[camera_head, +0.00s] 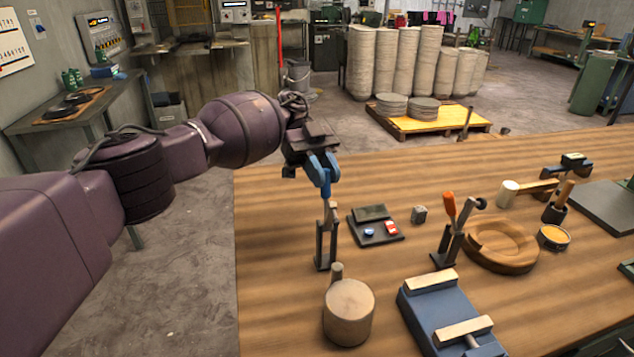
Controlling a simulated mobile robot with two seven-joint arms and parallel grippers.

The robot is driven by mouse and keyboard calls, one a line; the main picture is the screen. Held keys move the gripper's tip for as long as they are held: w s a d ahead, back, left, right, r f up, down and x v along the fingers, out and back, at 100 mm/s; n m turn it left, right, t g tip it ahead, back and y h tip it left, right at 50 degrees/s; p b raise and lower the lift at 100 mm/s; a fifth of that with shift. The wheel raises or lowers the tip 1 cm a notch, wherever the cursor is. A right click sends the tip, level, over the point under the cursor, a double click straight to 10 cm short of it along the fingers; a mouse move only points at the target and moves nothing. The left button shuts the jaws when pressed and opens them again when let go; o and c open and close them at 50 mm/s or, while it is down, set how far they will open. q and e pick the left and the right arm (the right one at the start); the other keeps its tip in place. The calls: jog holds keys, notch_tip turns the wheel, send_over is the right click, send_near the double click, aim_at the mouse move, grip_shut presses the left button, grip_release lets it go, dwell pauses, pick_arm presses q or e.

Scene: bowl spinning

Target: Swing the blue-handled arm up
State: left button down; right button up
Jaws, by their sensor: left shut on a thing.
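The blue-handled arm stands near the left edge of the wooden bench, its blue handle (325,186) at the top and a pale metal part (331,216) below. Its dark upright bracket (325,250) rests on the bench. The arm looks close to upright. My left gripper (320,168) comes in from the left and is shut on the blue handle; the fingers and handle overlap, so the exact contact is partly hidden. My right gripper is not in view.
A wooden cylinder (348,314) stands in front of the bracket. To the right are a small dark panel (376,232), an orange-handled lever (449,205), a wooden bowl (505,252) and a blue fixture (440,308). The bench's back left is clear.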

pick_arm(q)
jog(key=w+g+b, duration=0.1)
jog(key=b, duration=0.1)
jog(key=w+f+g+h+b, duration=0.1)
jog(key=b, duration=0.1)
jog(key=shift+a+b, duration=0.3)
jog(key=shift+n, duration=0.3)
jog(key=shift+r, duration=0.1)
jog(key=c, duration=1)
grip_release()
